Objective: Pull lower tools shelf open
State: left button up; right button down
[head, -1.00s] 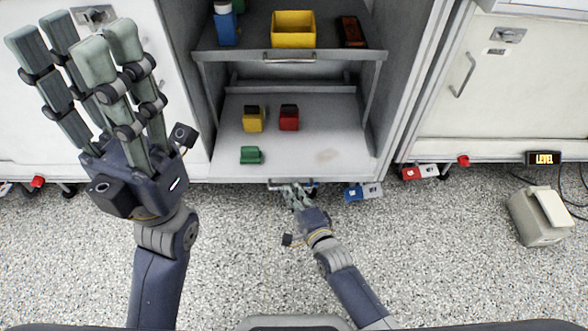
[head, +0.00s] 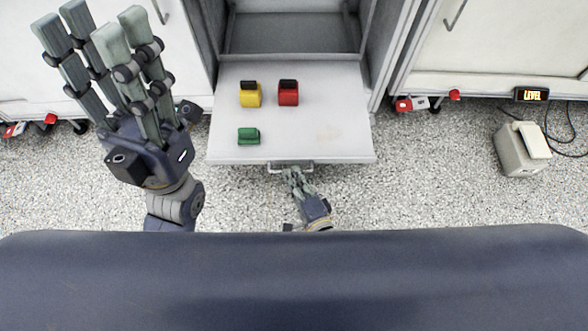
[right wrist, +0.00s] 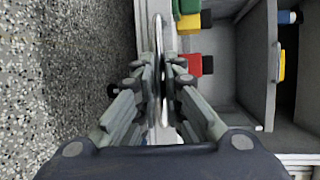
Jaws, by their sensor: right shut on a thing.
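The lower tools shelf (head: 300,135) is a grey-white tray that sticks out from the cabinet in the head view. Yellow (head: 250,95), red (head: 288,94) and green (head: 248,136) blocks sit on it. My right gripper (head: 291,172) is at the handle (head: 280,167) on the shelf's front edge. In the right wrist view the gripper's fingers (right wrist: 160,80) are closed around the handle bar (right wrist: 158,40). My left gripper (head: 95,40) is raised at the left, fingers spread and open, with nothing between them.
White cabinet doors stand on both sides, the right one (head: 490,60) with a handle. A beige box (head: 523,148) and a LEVEL display (head: 532,94) are on the right. Red-tipped feet or pedals (head: 411,104) line the cabinet base.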

dwell(0.3)
jog(key=c, duration=2)
grip_release()
jog(key=shift+s, duration=0.1)
jog(key=v, duration=1.2)
